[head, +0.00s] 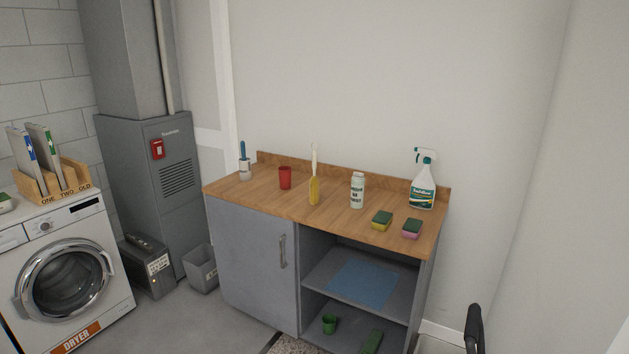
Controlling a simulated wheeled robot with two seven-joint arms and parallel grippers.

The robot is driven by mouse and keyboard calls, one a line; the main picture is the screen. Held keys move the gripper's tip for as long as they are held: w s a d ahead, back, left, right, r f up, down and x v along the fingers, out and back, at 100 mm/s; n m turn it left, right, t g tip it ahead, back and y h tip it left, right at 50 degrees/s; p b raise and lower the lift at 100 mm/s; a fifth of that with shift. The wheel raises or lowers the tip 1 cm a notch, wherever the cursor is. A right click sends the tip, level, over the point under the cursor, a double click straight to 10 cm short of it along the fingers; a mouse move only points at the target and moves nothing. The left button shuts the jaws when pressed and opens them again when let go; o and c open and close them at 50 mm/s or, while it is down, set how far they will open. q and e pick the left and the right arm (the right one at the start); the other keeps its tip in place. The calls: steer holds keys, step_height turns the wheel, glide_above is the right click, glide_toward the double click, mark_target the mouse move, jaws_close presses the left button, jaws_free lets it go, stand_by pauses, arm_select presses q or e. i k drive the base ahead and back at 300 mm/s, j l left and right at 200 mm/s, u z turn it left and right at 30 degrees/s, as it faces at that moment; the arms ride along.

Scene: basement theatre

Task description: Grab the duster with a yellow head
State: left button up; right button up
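The duster with a yellow head (314,191) is on the wooden top of a grey cabinet (250,205). Its yellow head points down toward the near side and its thin pale handle points up toward the wall. It is between a red cup (285,178) on its left and a white bottle (357,190) on its right, apart from both. Neither of my grippers can be made out in the head view.
A blue-handled item (243,162), two sponges (382,220) and a spray bottle (423,180) also stand on the top. The cabinet's open shelves hold a blue cloth (363,285) and a green cup (329,323). A dryer (70,275) is left; a black upright object (474,328) is low right.

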mark_target(313, 183)
steer(key=i+j+z, duration=0.25)
steer(key=i+j, duration=1.05)
